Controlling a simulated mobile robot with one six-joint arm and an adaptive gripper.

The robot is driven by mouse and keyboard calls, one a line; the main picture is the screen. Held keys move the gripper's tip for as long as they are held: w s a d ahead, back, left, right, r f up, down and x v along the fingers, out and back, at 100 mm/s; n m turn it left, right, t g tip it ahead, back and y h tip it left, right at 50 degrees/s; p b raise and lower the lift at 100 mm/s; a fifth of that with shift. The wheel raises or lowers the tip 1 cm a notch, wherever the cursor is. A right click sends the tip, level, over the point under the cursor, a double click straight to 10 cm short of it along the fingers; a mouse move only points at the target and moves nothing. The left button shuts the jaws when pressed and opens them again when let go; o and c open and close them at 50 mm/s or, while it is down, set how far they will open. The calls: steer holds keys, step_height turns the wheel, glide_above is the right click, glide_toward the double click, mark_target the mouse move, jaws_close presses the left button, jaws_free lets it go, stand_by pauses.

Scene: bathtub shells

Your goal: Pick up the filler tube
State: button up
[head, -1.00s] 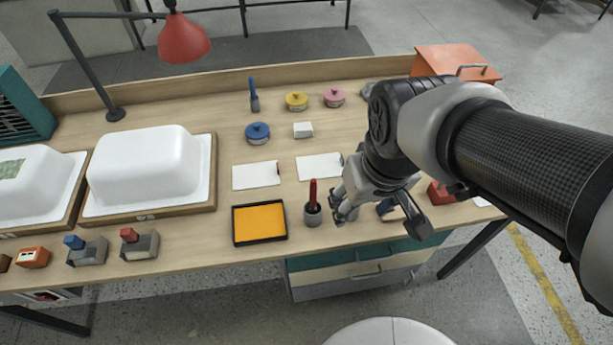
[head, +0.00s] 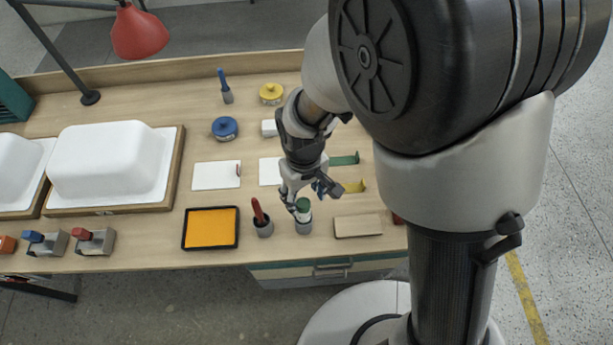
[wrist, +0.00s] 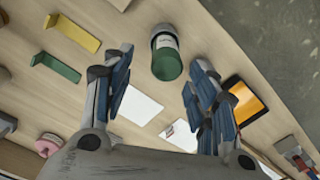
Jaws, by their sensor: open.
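The filler tube, seemingly the green-ended cylinder with a white label (head: 303,207), stands upright in a small grey cup (head: 303,227) near the bench's front edge. In the wrist view the tube (wrist: 166,62) appears beyond the fingertips, in line with the gap between them. My gripper (head: 313,196) is open and empty, just above and behind the tube's top. In the wrist view its two fingers (wrist: 163,75) are spread wide. I cannot tell whether a finger touches the tube. The lower part of the tube is hidden in the cup.
A red-handled tool (head: 259,212) stands in a cup close left of the tube. A black-framed orange pad (head: 210,228) lies farther left. A wooden block (head: 358,226) lies to the right, with green (head: 343,160) and yellow (head: 352,187) angled pieces behind it.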

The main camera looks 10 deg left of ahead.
mark_target(303, 215)
step_height(303, 215, down, 3)
steer(key=shift+b, duration=0.3)
steer(key=f, duration=0.1)
steer(key=f+b, duration=0.1)
steer(key=f, duration=0.1)
steer(key=f+b, duration=0.1)
steer(key=f, duration=0.1)
steer(key=shift+s+a+f, duration=0.1)
steer(key=shift+s, duration=0.3)
steer(key=shift+c, duration=0.4)
steer(key=c, duration=1.1)
